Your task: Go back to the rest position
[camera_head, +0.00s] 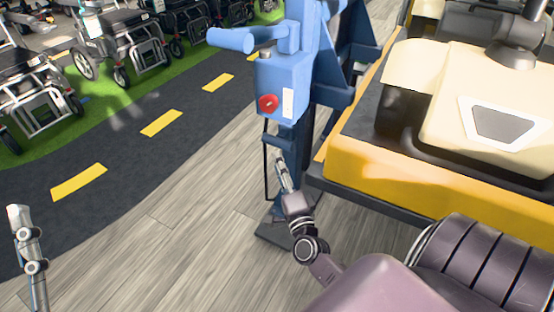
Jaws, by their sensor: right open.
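My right gripper (282,174) is near the middle of the view, at the end of my arm coming in from the lower right. It is open, and I see nothing between its fingers. It appears in front of the lower part of a blue post (285,85) with a red button (268,104). I cannot tell whether it touches the post. My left gripper (18,216) is at the lower left edge, pointing up over the dark path. Its fingers are too small to tell open from shut.
Wheelchairs or scooters (125,45) stand in a row on green flooring at the upper left. A dark path (125,145) with yellow dashes crosses the left. The wood floor (180,240) between is clear.

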